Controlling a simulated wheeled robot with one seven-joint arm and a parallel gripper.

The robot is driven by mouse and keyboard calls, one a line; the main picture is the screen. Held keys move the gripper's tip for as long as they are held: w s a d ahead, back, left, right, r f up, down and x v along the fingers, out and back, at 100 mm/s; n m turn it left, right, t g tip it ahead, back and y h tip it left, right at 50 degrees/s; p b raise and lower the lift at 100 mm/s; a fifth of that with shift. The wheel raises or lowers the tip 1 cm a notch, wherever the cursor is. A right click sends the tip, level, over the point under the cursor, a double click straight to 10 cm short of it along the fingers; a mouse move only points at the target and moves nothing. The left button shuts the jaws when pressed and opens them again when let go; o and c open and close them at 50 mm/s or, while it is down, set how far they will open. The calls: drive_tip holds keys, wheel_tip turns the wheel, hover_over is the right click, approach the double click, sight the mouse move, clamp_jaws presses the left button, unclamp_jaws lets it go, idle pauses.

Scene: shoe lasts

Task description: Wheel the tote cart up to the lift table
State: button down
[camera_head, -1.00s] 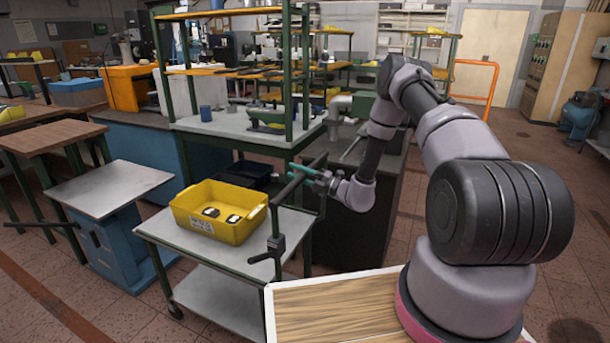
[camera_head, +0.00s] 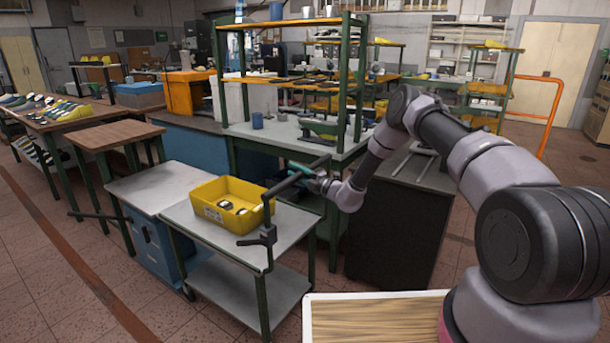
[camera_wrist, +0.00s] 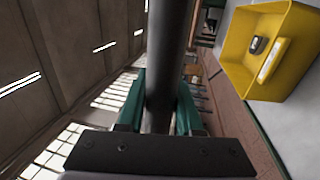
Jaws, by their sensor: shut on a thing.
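The tote cart (camera_head: 200,227) has a grey top, a lower shelf and green legs. A yellow tote (camera_head: 212,208) with several small items rests on it. My gripper (camera_head: 304,172) is shut on the cart's dark push handle (camera_head: 279,188) at its right end. In the wrist view the green fingers (camera_wrist: 160,105) close around the dark handle bar (camera_wrist: 170,50), and the tote (camera_wrist: 240,75) shows at upper right. The lift table (camera_head: 145,183), blue with a grey top, stands just left of the cart. Their tops look close; whether they touch I cannot tell.
A brown wooden table (camera_head: 112,136) stands behind the lift table. A green-framed workbench (camera_head: 300,135) stands behind the cart, and a dark cabinet (camera_head: 400,230) is to its right. The floor (camera_head: 50,270) at front left is clear.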

drive_tip(key=shift+w+a, duration=0.15)
drive_tip(key=shift+a, duration=0.3)
drive_tip(key=c, duration=0.9)
unclamp_jaws()
drive_tip(key=shift+a, duration=0.1)
drive_tip(key=o, duration=0.3)
drive_tip(key=shift+w+a+f, duration=0.1)
drive_tip(key=v, duration=1.1)
